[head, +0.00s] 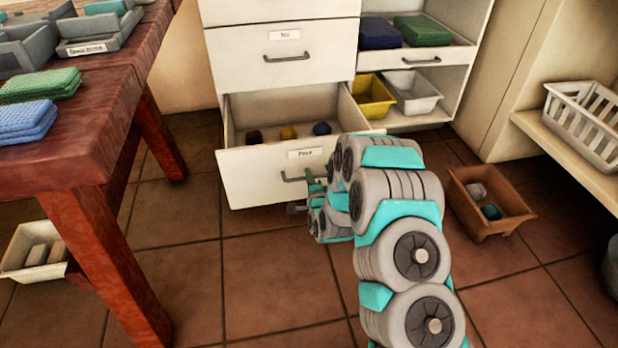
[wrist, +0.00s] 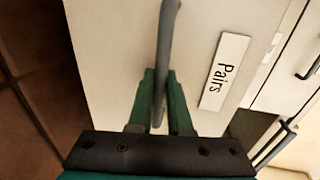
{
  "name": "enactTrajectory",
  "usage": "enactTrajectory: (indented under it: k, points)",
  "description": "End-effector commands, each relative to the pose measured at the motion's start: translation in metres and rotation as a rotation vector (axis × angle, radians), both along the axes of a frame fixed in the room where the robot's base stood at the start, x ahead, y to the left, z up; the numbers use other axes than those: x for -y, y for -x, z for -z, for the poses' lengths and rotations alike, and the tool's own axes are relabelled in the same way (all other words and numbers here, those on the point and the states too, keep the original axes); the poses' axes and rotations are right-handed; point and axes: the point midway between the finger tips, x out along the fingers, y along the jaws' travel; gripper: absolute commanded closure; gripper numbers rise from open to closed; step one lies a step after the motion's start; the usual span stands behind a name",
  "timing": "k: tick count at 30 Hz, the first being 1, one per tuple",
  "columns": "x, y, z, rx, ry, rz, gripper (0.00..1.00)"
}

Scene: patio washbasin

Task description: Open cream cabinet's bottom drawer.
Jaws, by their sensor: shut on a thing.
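The cream cabinet (head: 283,47) stands at the back middle in the head view. Its bottom drawer (head: 245,182) is pulled out, so the inside shows with a few small balled items, dark, yellow and blue. The drawer's grey bar handle (head: 291,179) sits below a label. In the wrist view the handle (wrist: 169,30) runs between the green fingers of my gripper (wrist: 160,78), which is shut on it. The label (wrist: 225,71) beside it reads "Pairs". In the head view my arm partly hides the drawer front's right end and the fingertips.
A red-brown wooden table (head: 90,150) stands at left, with a pale bin (head: 32,262) beneath. A brown box (head: 492,228) lies on the floor right of my arm. A white basket (head: 585,125) sits on a right shelf. Tiled floor before the drawer is clear.

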Motion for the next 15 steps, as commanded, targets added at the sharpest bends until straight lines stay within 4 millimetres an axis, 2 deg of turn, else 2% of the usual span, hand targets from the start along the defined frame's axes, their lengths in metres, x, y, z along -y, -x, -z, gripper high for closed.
enactTrajectory:
  k: [1,2,9,15]
  points:
    - [-0.0008,0.0006,0.0006,-0.001,0.000,-0.002,1.00]
    - [-0.0008,0.0006,0.0007,-0.002,0.000,-0.002,0.79]
    - [-0.0005,0.0002,0.0004,-0.001,0.000,-0.001,0.53]
    - [-0.0002,0.0001,0.0003,-0.001,0.000,-0.001,0.53]
